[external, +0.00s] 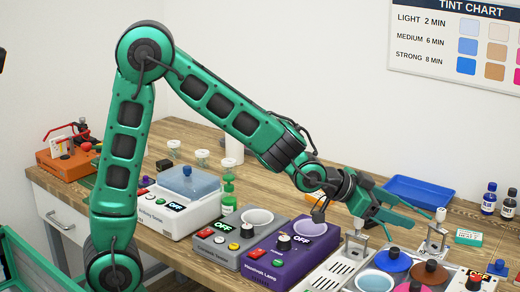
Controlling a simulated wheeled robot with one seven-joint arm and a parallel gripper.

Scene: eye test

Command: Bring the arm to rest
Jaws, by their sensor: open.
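My green arm reaches from the left across the wooden table, bent high at its elbow. My gripper (410,226) is at the right, above the table near the tint pots, with its jaws apart. I see nothing held between its fingers. Parts of the devices behind and below the gripper are hidden by it.
A purple lamp unit (271,258), a grey unit (223,256) and a white unit (180,217) stand under my forearm. A blue tray (420,196) lies behind my gripper. Dark bottles (489,199) stand at right. An orange device (66,166) is at left.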

